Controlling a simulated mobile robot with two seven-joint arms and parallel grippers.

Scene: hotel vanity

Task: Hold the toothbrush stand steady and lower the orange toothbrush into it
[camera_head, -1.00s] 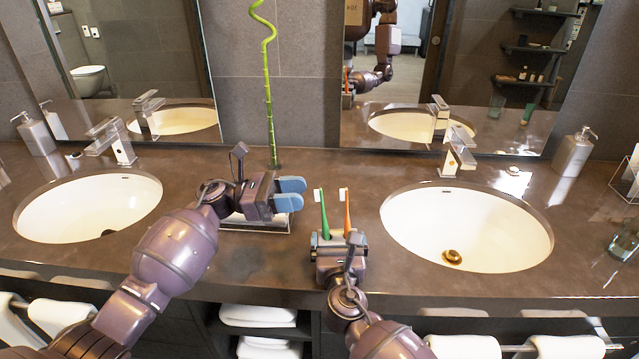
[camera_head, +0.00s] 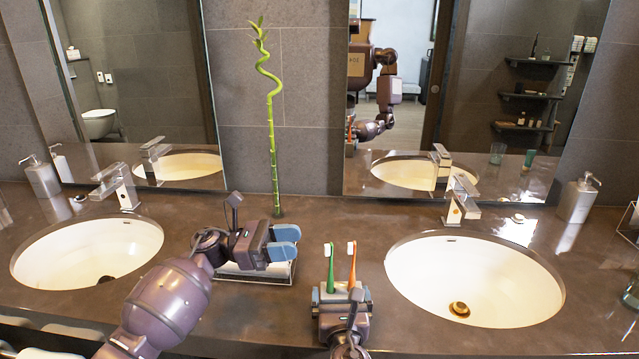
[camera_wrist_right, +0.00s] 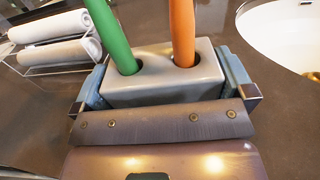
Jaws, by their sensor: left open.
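The toothbrush stand (camera_wrist_right: 150,91) is a pale grey block with two holes, seen in the right wrist view. The orange toothbrush (camera_head: 352,266) stands in its right hole, and its orange handle (camera_wrist_right: 182,35) shows there in the wrist view. A green toothbrush (camera_head: 330,270) stands in the left hole. My right gripper (camera_head: 341,294) has its blue-padded fingers against both sides of the stand and hides most of it in the head view. My left gripper (camera_head: 286,244) is open and empty, left of the toothbrushes and over a small tray.
The small tray (camera_head: 262,280) lies on the brown counter below my left gripper. White sinks lie left (camera_head: 85,250) and right (camera_head: 470,275), each with a faucet. A bamboo stalk (camera_head: 272,150) rises behind.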

